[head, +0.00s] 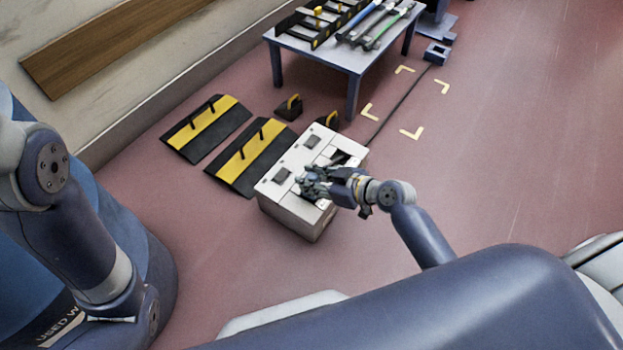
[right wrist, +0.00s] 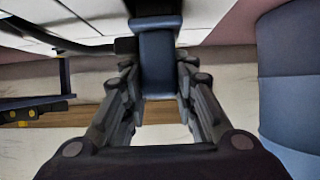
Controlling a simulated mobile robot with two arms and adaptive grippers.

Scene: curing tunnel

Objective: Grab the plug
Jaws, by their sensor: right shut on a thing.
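My right gripper (head: 308,184) is over the top of a white box-shaped unit (head: 290,208) on the floor. In the right wrist view its fingers (right wrist: 158,95) are closed around a dark blue-grey block, which looks like the plug (right wrist: 157,62). A dark band, perhaps its cable (right wrist: 85,48), runs off to the left of the block. In the head view the fingers hide the plug, so I cannot tell whether it still touches the unit. My left gripper is out of view; only part of the left arm shows.
Black-and-yellow ramp pieces (head: 252,152) lie behind the unit. A blue table (head: 335,55) with tools stands at the back. A dark cable (head: 402,103) crosses the floor to a small blue block (head: 437,53). A blue barrel (head: 150,245) stands at left. Floor at right is clear.

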